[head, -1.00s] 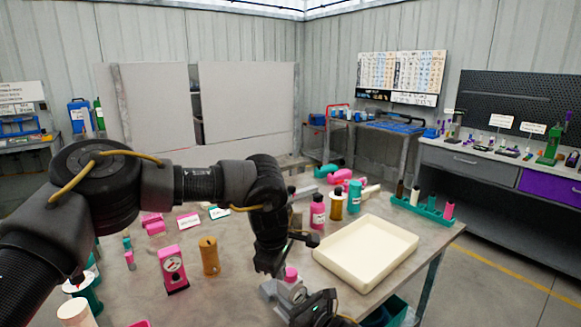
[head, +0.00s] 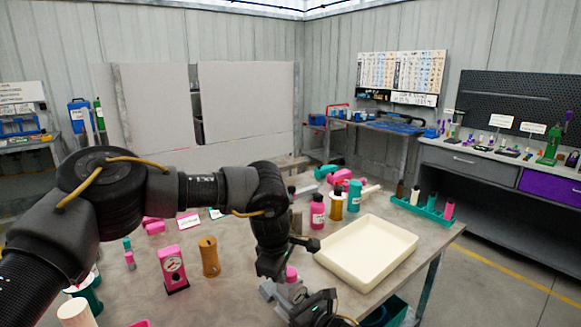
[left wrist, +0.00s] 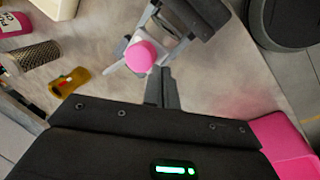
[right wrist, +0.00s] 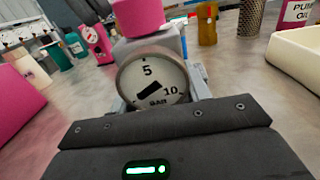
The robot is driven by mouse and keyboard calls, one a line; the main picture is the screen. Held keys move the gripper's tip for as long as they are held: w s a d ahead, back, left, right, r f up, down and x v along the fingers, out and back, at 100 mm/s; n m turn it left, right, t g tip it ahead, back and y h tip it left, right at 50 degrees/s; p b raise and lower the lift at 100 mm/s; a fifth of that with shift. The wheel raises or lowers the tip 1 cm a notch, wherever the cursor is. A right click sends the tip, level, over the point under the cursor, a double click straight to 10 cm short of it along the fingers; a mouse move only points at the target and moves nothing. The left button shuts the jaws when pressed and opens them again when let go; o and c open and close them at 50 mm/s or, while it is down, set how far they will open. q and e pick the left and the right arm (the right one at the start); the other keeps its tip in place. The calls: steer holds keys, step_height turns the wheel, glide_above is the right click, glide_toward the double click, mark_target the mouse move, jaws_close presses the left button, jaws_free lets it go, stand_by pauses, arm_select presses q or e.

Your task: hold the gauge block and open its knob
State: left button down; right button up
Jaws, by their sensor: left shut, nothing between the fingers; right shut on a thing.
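The gauge block is a grey block (right wrist: 168,44) with a round white dial (right wrist: 152,84) on its face and a pink knob (right wrist: 137,18) on top. In the head view the pink knob (head: 291,273) shows near the table's front, partly between my arms. My right gripper (right wrist: 158,100) is shut on the block, one finger on each side. My left gripper (left wrist: 164,74) is shut and empty. Its fingertips are close beside the pink knob (left wrist: 140,57) in the left wrist view; I cannot tell whether they touch it.
A cream tray (head: 368,252) lies to the right of the block. A pink gauge box (head: 173,268) and a brown cylinder (head: 209,256) stand to the left. Several bottles, including a pink one (head: 317,212), stand behind the tray. A teal rack (head: 428,211) is at the table's right.

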arm_select(q)
steer(key=shift+d, duration=0.25)
stand_by(0.4)
steer(key=shift+s+d, duration=0.2)
steer(key=shift+d, duration=0.35)
steer(key=shift+s, duration=0.15)
stand_by(0.3)
steer(key=shift+s+a, duration=0.1)
steer(key=shift+s, duration=0.15)
steer(key=shift+r, duration=0.1)
step_height(320, 180, up, 6)
steer(key=shift+f, duration=0.1)
stand_by(0.4)
